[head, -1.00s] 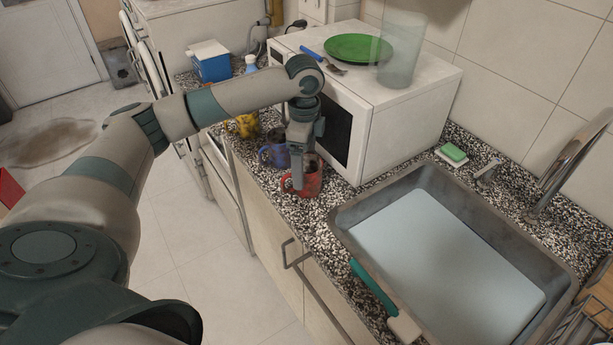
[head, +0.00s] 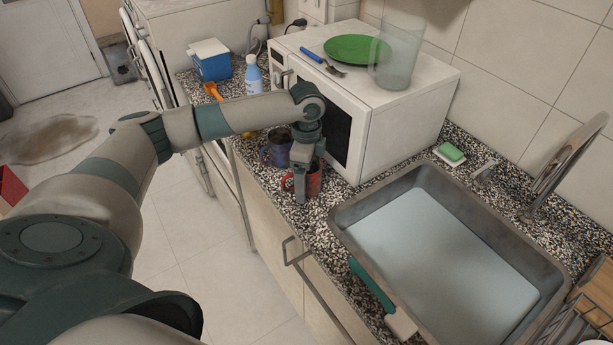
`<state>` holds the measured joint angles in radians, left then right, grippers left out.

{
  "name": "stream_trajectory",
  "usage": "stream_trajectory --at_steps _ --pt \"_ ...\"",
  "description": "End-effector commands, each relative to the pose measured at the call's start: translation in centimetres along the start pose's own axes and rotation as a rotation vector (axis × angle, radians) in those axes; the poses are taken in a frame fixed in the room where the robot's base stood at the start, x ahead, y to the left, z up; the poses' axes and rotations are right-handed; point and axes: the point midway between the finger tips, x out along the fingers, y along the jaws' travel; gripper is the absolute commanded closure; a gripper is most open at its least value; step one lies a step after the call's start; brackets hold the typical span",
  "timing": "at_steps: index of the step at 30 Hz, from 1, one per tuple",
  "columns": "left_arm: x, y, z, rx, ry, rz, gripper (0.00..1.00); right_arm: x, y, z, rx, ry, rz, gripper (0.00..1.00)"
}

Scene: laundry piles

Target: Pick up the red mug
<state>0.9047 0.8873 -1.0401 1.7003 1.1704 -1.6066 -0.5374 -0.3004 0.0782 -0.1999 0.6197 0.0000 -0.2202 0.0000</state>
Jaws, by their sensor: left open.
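The red mug (head: 314,183) stands upright on the speckled counter in front of the microwave, left of the sink. My left gripper (head: 302,198) points down at the mug, and its fingers cover part of the mug's left and middle. The gripper is open; whether a finger is inside the mug or touches it, I cannot tell. A blue-purple mug (head: 277,150) stands just behind, partly hidden by my arm. My right gripper is not in view.
The white microwave (head: 400,125) stands close behind the red mug, with a green plate (head: 357,50), a fork and a clear glass (head: 402,52) on top. The sink (head: 345,217) lies to the right. A white-blue bottle (head: 253,75) stands farther back.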

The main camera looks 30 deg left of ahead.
Motion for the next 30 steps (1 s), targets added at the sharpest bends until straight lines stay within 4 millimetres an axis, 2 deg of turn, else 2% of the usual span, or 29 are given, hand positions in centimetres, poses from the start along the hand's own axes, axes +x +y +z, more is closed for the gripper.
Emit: stream_trajectory --at_steps 5,8,12,23,30 --pt "0.0 0.0 0.0 0.000 0.000 0.000 0.17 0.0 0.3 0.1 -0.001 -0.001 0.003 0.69" --pt "0.0 0.0 0.0 0.000 0.000 0.000 0.36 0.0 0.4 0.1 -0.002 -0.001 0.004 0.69" --pt "-0.1 0.0 0.0 0.000 0.000 0.000 0.69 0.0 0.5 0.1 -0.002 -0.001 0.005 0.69" --pt "-0.4 -0.1 -0.1 0.000 0.002 -0.002 0.69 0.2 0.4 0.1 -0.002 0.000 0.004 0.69" --pt "-2.4 -0.1 -0.1 0.000 0.003 -0.004 0.69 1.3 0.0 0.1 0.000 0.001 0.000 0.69"
